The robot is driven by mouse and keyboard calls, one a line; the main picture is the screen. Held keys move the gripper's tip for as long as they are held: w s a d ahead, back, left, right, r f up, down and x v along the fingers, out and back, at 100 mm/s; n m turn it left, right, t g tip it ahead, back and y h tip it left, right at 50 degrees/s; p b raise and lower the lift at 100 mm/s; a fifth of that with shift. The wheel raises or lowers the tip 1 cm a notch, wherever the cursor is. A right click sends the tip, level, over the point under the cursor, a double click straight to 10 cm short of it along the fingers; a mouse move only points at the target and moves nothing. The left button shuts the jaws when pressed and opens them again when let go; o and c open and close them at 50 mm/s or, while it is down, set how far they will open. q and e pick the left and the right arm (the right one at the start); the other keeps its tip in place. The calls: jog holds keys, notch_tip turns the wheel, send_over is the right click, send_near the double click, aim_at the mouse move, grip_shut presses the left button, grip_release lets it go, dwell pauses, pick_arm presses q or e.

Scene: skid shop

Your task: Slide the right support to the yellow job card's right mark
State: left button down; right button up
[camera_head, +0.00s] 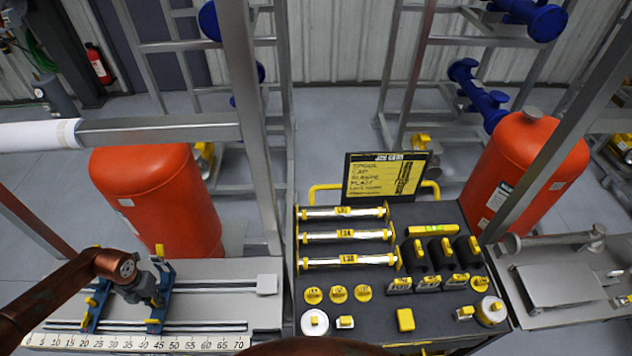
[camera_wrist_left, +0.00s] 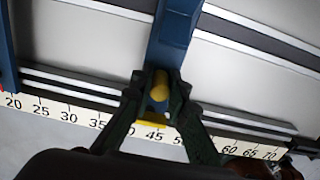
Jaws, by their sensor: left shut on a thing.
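The right support (camera_head: 163,290) is a blue upright bracket on the rail bench at the lower left, with a yellow pointer by the ruler. In the left wrist view the blue support (camera_wrist_left: 174,40) has its yellow pointer just left of the 45 mark. My left gripper (camera_head: 147,297) is shut on the support's yellow knob (camera_wrist_left: 159,88). The left support (camera_head: 90,308) stands near the 20 mark. The ruler (camera_head: 200,343) runs along the bench's front edge. The job card (camera_head: 388,180) stands on a black board with a yellow panel; its marks are too small to read. My right gripper is out of view.
Rails run right of the support along the bench (camera_head: 235,267), with a pale end block (camera_head: 267,284). A dark tool cart (camera_head: 376,290) with yellow-tipped rods, discs and blocks stands to the right. An orange tank (camera_head: 160,200) and metal frame posts stand behind the bench.

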pick_arm(q)
jog(key=shift+a, duration=0.15)
jog(key=shift+s+a, duration=0.2)
jog(key=shift+a, duration=1.15)
jog(key=c, duration=1.9)
grip_release()
jog(key=shift+d, duration=0.1)
jog(key=shift+r, duration=0.1)
notch_tip(320, 180, up, 7)
jog(key=p, duration=0.4)
jog(key=shift+p, duration=0.3)
